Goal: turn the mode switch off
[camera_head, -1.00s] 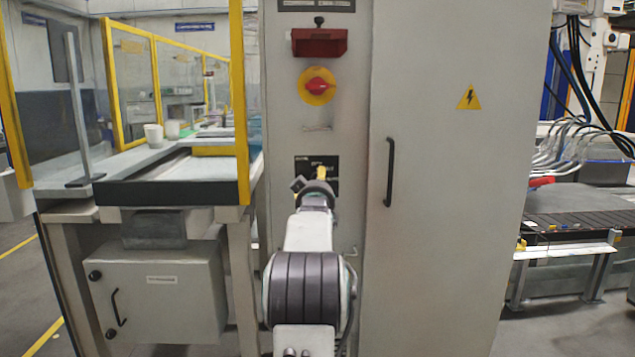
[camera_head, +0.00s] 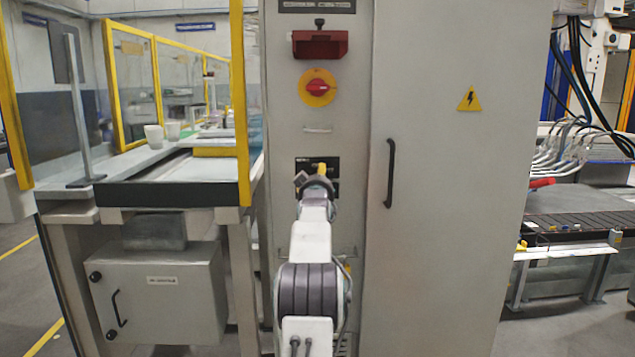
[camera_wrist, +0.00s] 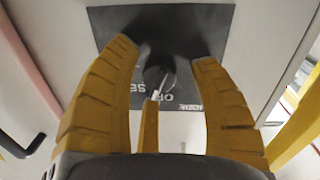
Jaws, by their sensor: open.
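The mode switch is a dark round knob (camera_wrist: 157,78) with a light pointer mark, in the middle of a black label plate (camera_wrist: 190,22). In the wrist view the pointer mark lies on the lower side of the knob, near partly covered "OFF" lettering. The plate also shows on the cabinet front in the head view (camera_head: 333,162). My gripper (camera_wrist: 164,60) is open, its yellow fingers spread to the left and right of the knob, with a third finger below. Whether any finger touches the knob I cannot tell. In the head view my gripper (camera_head: 321,169) hides the knob.
A door handle (camera_head: 390,173) stands right of the plate. A bench with a yellow post (camera_head: 240,110) is close on the left, a conveyor (camera_head: 585,226) far right.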

